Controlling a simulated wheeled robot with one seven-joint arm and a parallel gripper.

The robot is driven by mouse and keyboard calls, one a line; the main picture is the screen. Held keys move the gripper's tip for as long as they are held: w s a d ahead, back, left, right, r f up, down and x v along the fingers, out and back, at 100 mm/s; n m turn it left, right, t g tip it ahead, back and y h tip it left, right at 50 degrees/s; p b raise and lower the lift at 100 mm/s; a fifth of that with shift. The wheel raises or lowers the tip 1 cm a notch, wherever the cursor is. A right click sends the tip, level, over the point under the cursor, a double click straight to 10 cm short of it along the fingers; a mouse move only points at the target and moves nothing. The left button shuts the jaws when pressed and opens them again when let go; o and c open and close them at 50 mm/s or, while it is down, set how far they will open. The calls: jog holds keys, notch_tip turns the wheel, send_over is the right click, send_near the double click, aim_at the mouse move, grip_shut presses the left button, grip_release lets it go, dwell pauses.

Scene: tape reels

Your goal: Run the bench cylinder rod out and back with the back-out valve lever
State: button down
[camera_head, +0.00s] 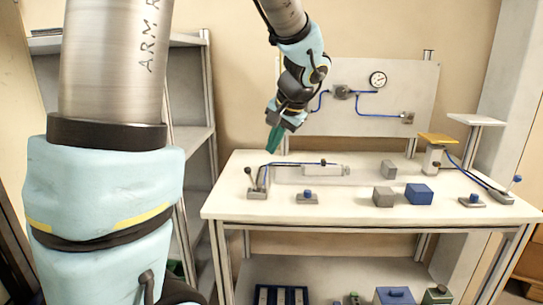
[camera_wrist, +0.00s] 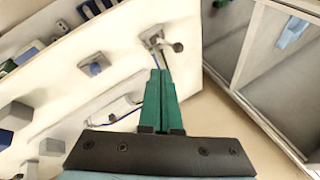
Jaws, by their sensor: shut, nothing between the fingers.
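A lever valve (camera_head: 257,190) with a dark knob (camera_head: 248,171) stands at the bench's left end; it also shows beyond my fingertips in the wrist view (camera_wrist: 152,36), its knob to the right (camera_wrist: 178,47). A blue hose runs from it toward the pale bench cylinder (camera_head: 325,171), which lies flat behind; part of the cylinder shows left of my fingers in the wrist view (camera_wrist: 115,108). I cannot tell how far its rod is out. My gripper (camera_head: 271,150), with green fingers, is shut and empty above the valve, apart from the lever; its tips show in the wrist view (camera_wrist: 160,72).
A blue-button block (camera_head: 307,197) sits right of the valve. Grey (camera_head: 383,197) and blue (camera_head: 419,194) blocks stand mid-bench. A second lever valve (camera_head: 503,195) and a yellow-topped stand (camera_head: 435,152) are at right. A gauge panel (camera_head: 420,85) rises behind; shelves (camera_head: 195,137) stand left.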

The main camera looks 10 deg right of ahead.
jog(key=v, duration=0.3)
jog(key=a+v, duration=0.1)
jog(key=v, duration=0.1)
jog(key=shift+s+r+b, duration=0.1)
jog(key=shift+r+b, duration=0.3)
jog(key=shift+r, duration=0.1)
jog(key=s+a+f+n+g+h, duration=0.1)
jog(key=s+a+f+n+g, duration=0.1)
jog(key=s+a+f, duration=0.3)
jog(key=s+a+f+n+g+h, duration=0.1)
jog(key=s+a+f+n, duration=0.3)
jog(key=a+f, duration=0.6)
notch_tip(320, 180, down, 3)
jog(key=shift+s+a+f+g+h, duration=0.25)
jog(key=shift+s+g+h, duration=0.2)
jog(key=shift+s, duration=0.45)
